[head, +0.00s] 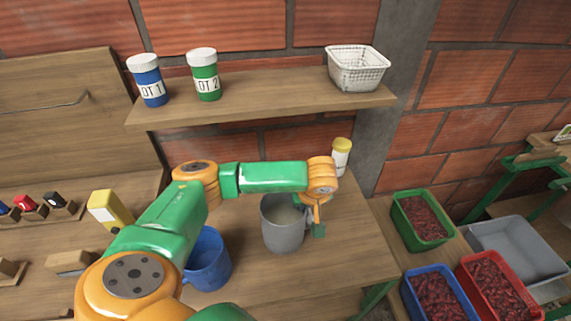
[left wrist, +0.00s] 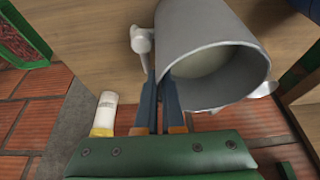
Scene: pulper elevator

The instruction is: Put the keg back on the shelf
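No thing in view is marked as a keg. A blue tub labelled "OT 1" (head: 149,81) and a green tub labelled "OT 2" (head: 205,76), both white-lidded, stand upright on the wall shelf (head: 258,98). My left gripper (head: 318,225) points down at the handle side of a grey mug (head: 284,230) on the worktop. In the left wrist view its narrow-set fingers (left wrist: 157,75) reach beside the mug wall (left wrist: 205,45), near the handle (left wrist: 141,38). Whether they clasp the handle is unclear. My right gripper is out of view.
A white basket (head: 357,70) sits at the shelf's right end, with bare board in the middle. A yellow-capped white bottle (head: 341,160) stands behind my gripper. A blue mug (head: 208,262) is left of the grey one. Crates of red cherries (head: 440,295) lie at right.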

